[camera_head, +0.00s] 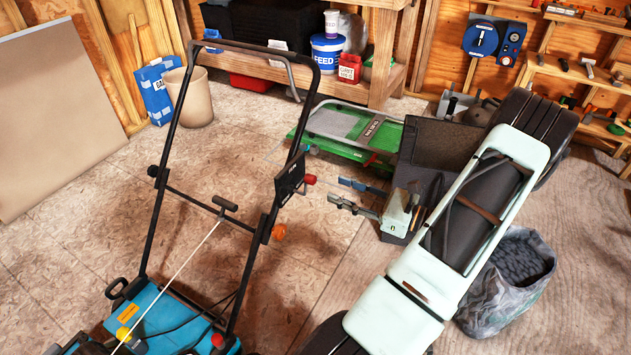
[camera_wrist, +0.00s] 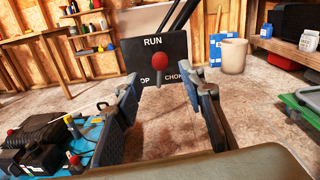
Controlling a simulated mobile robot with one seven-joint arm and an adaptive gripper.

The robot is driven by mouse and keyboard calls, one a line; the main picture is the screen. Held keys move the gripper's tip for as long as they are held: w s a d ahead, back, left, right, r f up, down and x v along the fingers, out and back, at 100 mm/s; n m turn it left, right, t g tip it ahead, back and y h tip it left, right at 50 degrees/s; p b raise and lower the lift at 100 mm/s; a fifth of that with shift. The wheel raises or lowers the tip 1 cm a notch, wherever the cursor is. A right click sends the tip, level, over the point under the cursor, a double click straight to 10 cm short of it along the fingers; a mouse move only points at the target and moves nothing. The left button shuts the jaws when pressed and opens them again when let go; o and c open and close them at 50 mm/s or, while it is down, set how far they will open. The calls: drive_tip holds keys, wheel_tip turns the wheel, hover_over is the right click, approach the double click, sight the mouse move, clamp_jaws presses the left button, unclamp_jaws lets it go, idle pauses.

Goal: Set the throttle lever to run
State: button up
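The throttle lever has a red ball knob (camera_wrist: 160,62) on a thin grey stem. In the wrist view it stands in front of a black panel (camera_wrist: 152,46), just below the word RUN. In the head view the red knob (camera_head: 310,180) sticks out from the right side of the panel (camera_head: 290,180) on the mower handle. My gripper (camera_head: 342,191) is open, just right of the knob. In the wrist view its fingers (camera_wrist: 160,82) stand on either side of the lever, with no contact visible.
The mower's black handle (camera_head: 186,120) rises around the panel, with an orange knob (camera_head: 278,232) below it. The blue mower body (camera_head: 165,318) is at lower left. A green-framed cart (camera_head: 345,130) stands behind my gripper.

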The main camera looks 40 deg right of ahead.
sight(316, 181)
drive_tip(key=b+x, duration=0.1)
drive_tip(key=x, duration=0.8)
drive_tip(key=shift+b, duration=0.3)
drive_tip(key=shift+c, duration=0.5)
